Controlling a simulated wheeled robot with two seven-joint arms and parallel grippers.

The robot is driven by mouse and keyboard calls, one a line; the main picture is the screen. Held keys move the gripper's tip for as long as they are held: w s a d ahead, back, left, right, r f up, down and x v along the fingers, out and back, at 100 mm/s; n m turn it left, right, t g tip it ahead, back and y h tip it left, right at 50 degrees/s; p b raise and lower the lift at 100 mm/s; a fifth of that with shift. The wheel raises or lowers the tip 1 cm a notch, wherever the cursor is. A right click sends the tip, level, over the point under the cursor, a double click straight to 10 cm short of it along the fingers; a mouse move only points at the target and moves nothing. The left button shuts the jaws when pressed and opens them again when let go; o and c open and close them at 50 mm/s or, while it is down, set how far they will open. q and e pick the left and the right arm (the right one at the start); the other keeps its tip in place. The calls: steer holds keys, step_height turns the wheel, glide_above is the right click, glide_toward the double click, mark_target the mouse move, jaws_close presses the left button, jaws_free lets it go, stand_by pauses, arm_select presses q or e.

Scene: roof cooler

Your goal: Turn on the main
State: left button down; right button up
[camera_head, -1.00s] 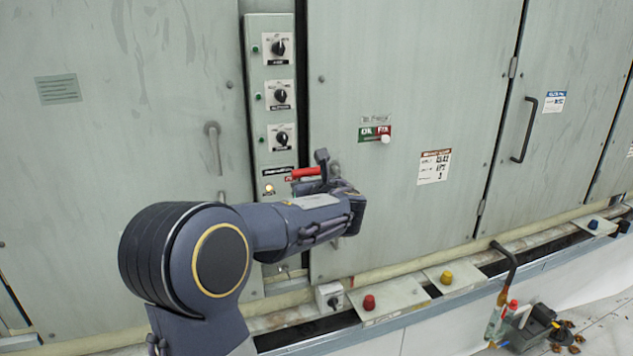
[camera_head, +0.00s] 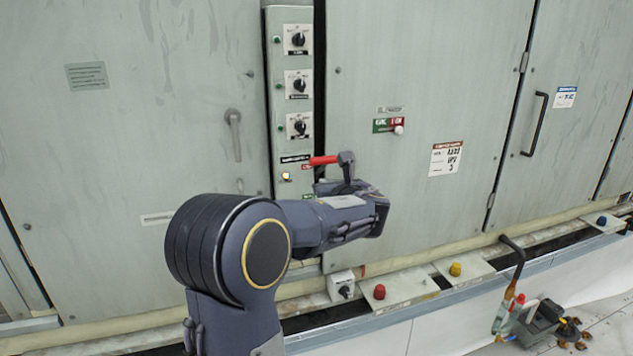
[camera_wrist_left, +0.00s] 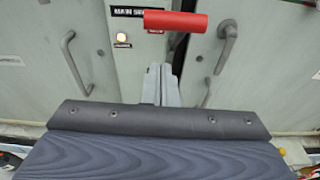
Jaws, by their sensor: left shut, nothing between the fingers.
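A red handle (camera_head: 322,160) sticks out from the narrow switch panel (camera_head: 281,95), beside a small lit lamp (camera_head: 286,177). My left gripper (camera_head: 347,160) is at the handle's right end in the head view, with its fingers together and nothing between them. In the left wrist view the red handle (camera_wrist_left: 175,21) lies across the picture above the shut fingertips (camera_wrist_left: 164,70). I cannot tell whether the fingers touch it. The lit lamp (camera_wrist_left: 121,38) is to the handle's left there. The arm hides the lower panel. My right gripper is out of view.
Three black rotary knobs (camera_head: 298,125) run up the panel. Cabinet doors (camera_head: 430,60) with handles flank it. A low ledge bears red (camera_head: 379,292), yellow (camera_head: 455,269) and blue (camera_head: 601,220) buttons. Tools (camera_head: 537,318) lie at the lower right.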

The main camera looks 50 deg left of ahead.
arm_select(q)
steer(key=s+d+r, duration=0.1)
steer(key=d+r, duration=0.3)
steer(key=r, duration=0.5)
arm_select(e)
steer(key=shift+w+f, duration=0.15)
arm_select(q)
steer(key=shift+s, duration=0.15)
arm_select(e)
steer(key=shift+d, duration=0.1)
